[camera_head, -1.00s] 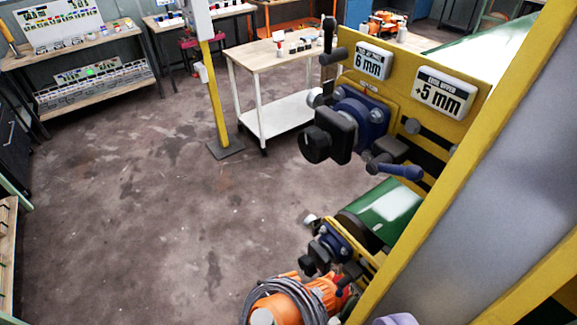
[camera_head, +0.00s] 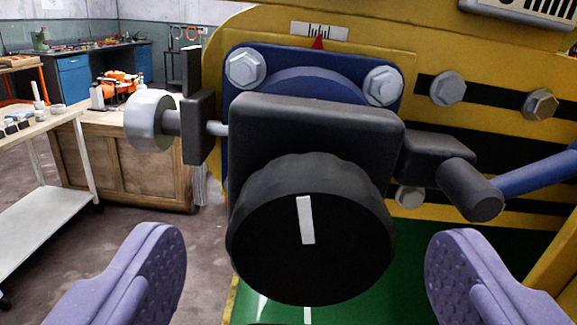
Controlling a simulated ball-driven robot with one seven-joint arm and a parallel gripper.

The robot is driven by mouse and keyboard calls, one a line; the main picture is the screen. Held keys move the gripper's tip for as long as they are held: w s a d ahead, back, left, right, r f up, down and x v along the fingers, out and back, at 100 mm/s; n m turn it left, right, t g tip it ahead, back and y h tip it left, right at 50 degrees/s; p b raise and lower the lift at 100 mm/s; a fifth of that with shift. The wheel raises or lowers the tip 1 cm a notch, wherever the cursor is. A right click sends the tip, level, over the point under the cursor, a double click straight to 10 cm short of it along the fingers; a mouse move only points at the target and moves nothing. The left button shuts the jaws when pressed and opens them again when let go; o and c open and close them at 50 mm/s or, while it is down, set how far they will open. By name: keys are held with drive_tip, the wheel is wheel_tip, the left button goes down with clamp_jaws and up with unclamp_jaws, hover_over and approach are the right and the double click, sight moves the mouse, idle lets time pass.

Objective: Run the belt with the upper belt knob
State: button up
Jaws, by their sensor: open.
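The upper belt knob (camera_head: 311,240) is a large round black knob with a white mark on its face, in the middle of the view. It sits on a dark housing (camera_head: 315,118) in front of a blue bearing plate (camera_head: 243,93) bolted to the yellow frame (camera_head: 225,48). My gripper (camera_head: 310,268) is open, with one purple finger low on each side of the knob. Both fingers are apart from it in the picture, and nothing is between them except the knob beyond. The green belt (camera_head: 405,262) shows below and behind the knob.
A blue-handled lever (camera_head: 535,172) with a dark joint juts out at the right. A grey round end piece (camera_head: 150,120) sticks out left of the housing. A small scale with a red pointer (camera_head: 318,43) is above. A white cart (camera_head: 40,205) and wooden cabinet (camera_head: 135,165) stand behind at left.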

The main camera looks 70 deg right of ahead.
drive_tip(key=shift+x, duration=1.15)
drive_tip(key=shift+s, duration=0.1)
drive_tip(key=c, duration=1.1)
drive_tip(key=shift+o, duration=0.2)
drive_tip(key=shift+n+b, duration=0.4)
